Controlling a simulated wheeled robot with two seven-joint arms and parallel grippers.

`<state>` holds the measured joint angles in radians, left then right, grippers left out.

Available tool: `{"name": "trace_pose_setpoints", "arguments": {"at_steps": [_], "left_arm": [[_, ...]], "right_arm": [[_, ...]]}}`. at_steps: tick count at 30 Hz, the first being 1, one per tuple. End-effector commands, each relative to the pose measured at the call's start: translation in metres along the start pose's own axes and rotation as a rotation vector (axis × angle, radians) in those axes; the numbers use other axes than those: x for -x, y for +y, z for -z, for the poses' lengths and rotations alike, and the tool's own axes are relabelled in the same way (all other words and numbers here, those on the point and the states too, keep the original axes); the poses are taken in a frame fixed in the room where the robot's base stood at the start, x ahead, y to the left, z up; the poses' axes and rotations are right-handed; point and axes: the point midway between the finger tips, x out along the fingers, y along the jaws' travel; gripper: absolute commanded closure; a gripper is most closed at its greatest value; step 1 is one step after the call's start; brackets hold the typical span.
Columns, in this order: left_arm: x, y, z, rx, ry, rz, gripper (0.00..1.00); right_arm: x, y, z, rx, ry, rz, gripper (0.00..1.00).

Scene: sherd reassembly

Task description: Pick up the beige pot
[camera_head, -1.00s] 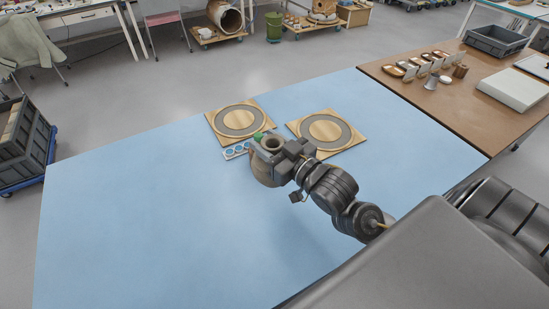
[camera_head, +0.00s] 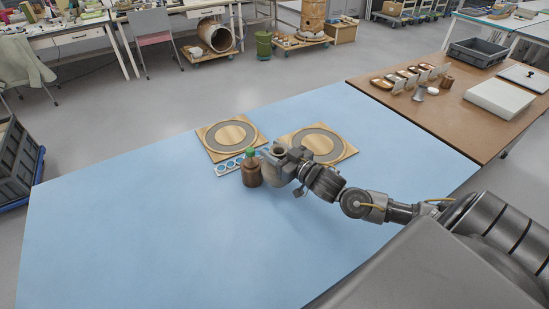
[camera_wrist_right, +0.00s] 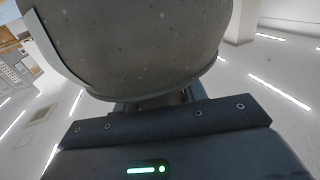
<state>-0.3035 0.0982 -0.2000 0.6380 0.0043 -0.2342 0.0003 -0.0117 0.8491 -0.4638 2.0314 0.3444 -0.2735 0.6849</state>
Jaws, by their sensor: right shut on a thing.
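The beige pot (camera_head: 272,172) is round and speckled, with an open mouth at the top. In the head view it shows at the middle of the blue table, partly hidden by my right gripper (camera_head: 284,158). That gripper is shut on the pot. In the right wrist view, the pot (camera_wrist_right: 135,40) fills the upper middle, looks grey in shadow and sits against the gripper. I cannot tell from the head view how far its base is above the table. My left gripper is out of view.
The blue table (camera_head: 130,220) is clear at left and front.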

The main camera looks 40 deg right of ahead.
Motion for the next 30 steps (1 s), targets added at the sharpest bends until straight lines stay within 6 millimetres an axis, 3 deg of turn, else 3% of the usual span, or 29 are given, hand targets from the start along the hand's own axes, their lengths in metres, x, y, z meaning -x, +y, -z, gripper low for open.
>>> {"name": "trace_pose_setpoints", "arguments": {"at_steps": [6,17,18,23,30], "left_arm": [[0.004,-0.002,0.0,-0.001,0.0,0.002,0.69],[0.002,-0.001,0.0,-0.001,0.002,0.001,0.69],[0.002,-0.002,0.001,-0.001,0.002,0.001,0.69],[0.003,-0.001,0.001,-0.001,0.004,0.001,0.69],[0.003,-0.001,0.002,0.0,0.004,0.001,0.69]], "right_arm": [[0.0,0.0,-0.026,-0.002,0.001,-0.001,1.0],[0.0,-0.001,-0.03,-0.001,0.002,-0.001,1.0],[0.001,-0.001,-0.032,-0.001,0.0,-0.001,0.57],[0.001,-0.001,-0.031,0.0,0.0,0.0,0.36],[0.001,-0.001,-0.031,0.0,0.0,0.0,0.36]]}}
